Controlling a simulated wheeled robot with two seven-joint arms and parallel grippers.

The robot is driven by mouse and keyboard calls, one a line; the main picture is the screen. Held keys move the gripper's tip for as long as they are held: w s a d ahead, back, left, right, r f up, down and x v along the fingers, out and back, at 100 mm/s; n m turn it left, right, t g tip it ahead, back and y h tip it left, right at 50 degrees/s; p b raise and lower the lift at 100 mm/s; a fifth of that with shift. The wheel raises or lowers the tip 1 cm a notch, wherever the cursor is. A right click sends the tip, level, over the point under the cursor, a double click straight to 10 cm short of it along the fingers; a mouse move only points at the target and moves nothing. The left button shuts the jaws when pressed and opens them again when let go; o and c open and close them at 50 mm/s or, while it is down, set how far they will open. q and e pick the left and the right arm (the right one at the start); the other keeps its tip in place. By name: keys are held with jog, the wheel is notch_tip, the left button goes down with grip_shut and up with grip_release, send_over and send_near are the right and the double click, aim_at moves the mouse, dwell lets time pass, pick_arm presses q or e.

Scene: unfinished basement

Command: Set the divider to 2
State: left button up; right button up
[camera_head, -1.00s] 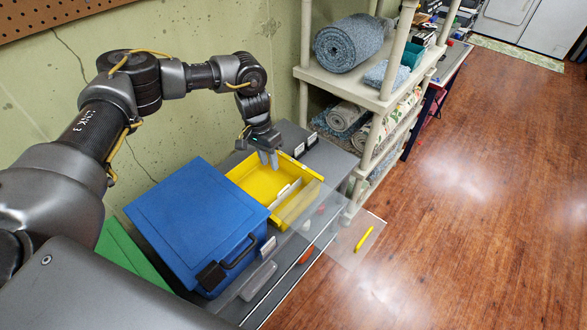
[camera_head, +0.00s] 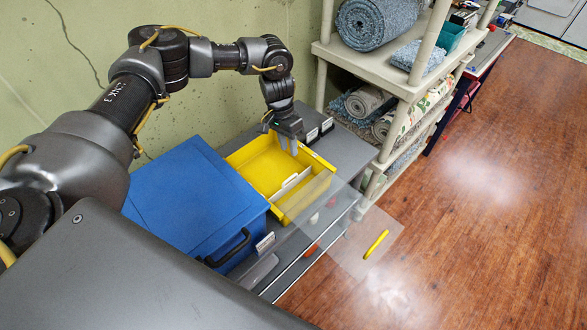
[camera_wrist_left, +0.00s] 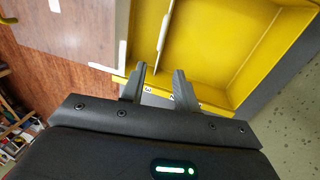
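The yellow bin (camera_head: 318,192) stands open on the grey bench, and a thin white divider (camera_head: 290,187) stands inside it. The bin (camera_wrist_left: 280,35) and divider (camera_wrist_left: 162,38) also show in the left wrist view. My left gripper (camera_head: 289,145) is over the bin's far rim, pointing down. In the left wrist view its fingers (camera_wrist_left: 160,70) are spread with nothing between them. The divider's near end appears beyond the tips, roughly in line with the gap. Small number labels (camera_wrist_left: 172,97) on the rim show behind the fingers; only a 3 reads fairly clearly. My right gripper is not in view.
A blue box (camera_head: 190,205) with a black handle stands close left of the bin. A clear panel (camera_head: 345,235) juts out in front, with a yellow marker (camera_head: 376,244) seen at it. A shelf rack (camera_head: 385,80) with rolled rugs stands right of the bench (camera_head: 345,150).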

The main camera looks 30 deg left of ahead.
aim_at(294, 175)
pick_arm(q)
jog(key=shift+s+d+f+p, duration=0.1)
jog(key=shift+d+f+p, duration=0.3)
jog(key=shift+f, duration=1.3)
jog(key=shift+s+d+f+p, duration=0.1)
jog(key=shift+d+f+p, duration=0.25)
jog(key=shift+f, duration=1.3)
jog(key=shift+s+d+f+p, duration=0.1)
jog(key=shift+d+f+p, duration=0.25)
jog(key=shift+f, duration=1.35)
jog(key=shift+a, duration=0.1)
grip_shut()
